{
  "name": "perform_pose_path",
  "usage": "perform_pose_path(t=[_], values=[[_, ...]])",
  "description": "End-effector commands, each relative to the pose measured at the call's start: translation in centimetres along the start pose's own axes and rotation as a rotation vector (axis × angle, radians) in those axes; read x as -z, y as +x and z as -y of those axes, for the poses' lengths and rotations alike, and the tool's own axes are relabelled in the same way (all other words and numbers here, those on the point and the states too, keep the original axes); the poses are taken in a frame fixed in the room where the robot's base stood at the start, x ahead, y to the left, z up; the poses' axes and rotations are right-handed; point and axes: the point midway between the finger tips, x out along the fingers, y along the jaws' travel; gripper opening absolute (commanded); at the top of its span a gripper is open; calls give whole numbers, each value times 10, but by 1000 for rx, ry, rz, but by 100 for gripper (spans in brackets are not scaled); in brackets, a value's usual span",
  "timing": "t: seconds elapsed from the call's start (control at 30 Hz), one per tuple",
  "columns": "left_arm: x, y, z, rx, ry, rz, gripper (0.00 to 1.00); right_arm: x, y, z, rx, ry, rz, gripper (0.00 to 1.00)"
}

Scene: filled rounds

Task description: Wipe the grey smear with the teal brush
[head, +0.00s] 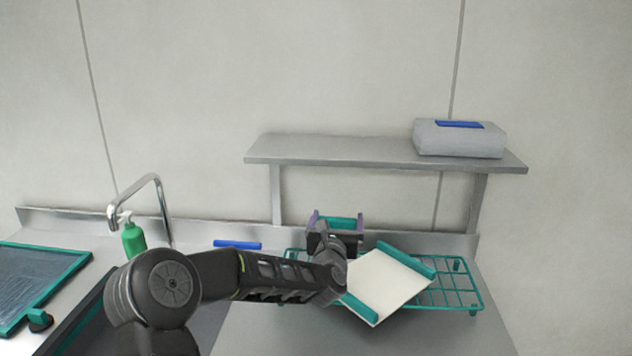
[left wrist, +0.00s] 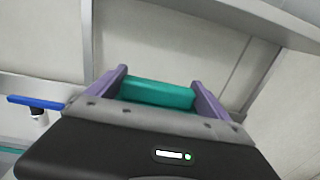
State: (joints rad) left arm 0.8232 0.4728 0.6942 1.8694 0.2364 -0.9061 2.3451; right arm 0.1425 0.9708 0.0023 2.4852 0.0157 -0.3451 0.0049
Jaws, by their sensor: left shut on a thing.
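My left gripper (head: 337,216), with purple fingers, is shut on a teal block-like piece, the visible part of the teal brush (head: 342,223). It is held up in front of the back wall, below the shelf. In the left wrist view the teal brush (left wrist: 157,94) lies across between both purple fingers; its bristles are hidden. A cream board (head: 385,283) with teal edges lies tilted to the right of my left gripper, partly behind my arm. I cannot make out the grey smear in either view. My right gripper is not in view.
A teal wire rack (head: 452,290) is under the board. A steel shelf (head: 340,152) holds a grey box (head: 458,140) above. A tap (head: 160,205), a green bottle (head: 133,240) and a blue bar (head: 237,244) are at left. A teal-framed screen (head: 45,275) is far left. The counter's front right is clear.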

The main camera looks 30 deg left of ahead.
Motion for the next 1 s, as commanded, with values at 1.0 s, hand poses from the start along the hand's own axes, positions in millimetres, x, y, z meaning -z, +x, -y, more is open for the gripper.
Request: perform_pose_path(t=[1.0], values=[[174,-184,173,453,0,0,45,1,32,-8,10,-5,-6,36]])
